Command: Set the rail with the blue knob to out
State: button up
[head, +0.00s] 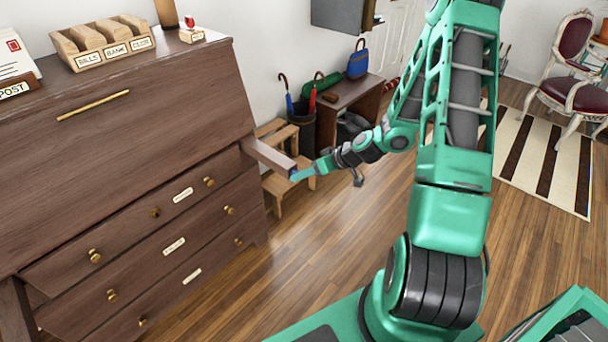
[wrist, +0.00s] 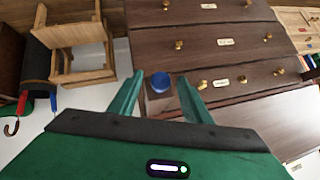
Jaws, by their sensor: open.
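The rail (head: 268,155) is a brown wooden bar at the right side of the dark wood desk (head: 140,110). It sticks out from the front, above the drawers. Its blue knob (wrist: 160,82) is on the rail's end face and shows clearly in the wrist view. My gripper (head: 300,172) is at the rail's end in the head view. In the wrist view my gripper (wrist: 161,77) is open, with one green finger on each side of the knob. I cannot tell whether either finger touches it. The knob is mostly hidden in the head view.
The desk's sloping lid (head: 110,130) is closed above the drawers. A wooden step stool (head: 285,185) and an umbrella stand (head: 301,130) stand just behind the rail. The wooden floor (head: 310,250) in front of the drawers is clear.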

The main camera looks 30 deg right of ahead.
jog(key=v, duration=1)
jog(key=shift+s+d+r, duration=0.15)
jog(key=shift+d+r, duration=0.05)
jog(key=shift+r, duration=0.15)
jog(key=s+r+m+g+h, duration=0.2)
jog(key=s+r, duration=0.3)
jog(key=s, duration=0.4)
jog(key=s+r+m+g+h, duration=0.2)
jog(key=s+r, duration=0.4)
jog(key=s, duration=0.4)
jog(key=s+r+m+g+h, duration=0.1)
jog(key=s+r+m+g, duration=0.2)
jog(key=s, duration=0.6)
notch_tip(320, 180, up, 3)
jog(key=shift+s+d+r+m+g+h, duration=0.1)
jog(key=shift+s+d+m+g+h, duration=0.25)
jog(key=shift+m, duration=0.65)
jog(key=shift+w+f, duration=0.3)
jog(key=shift+w, duration=0.3)
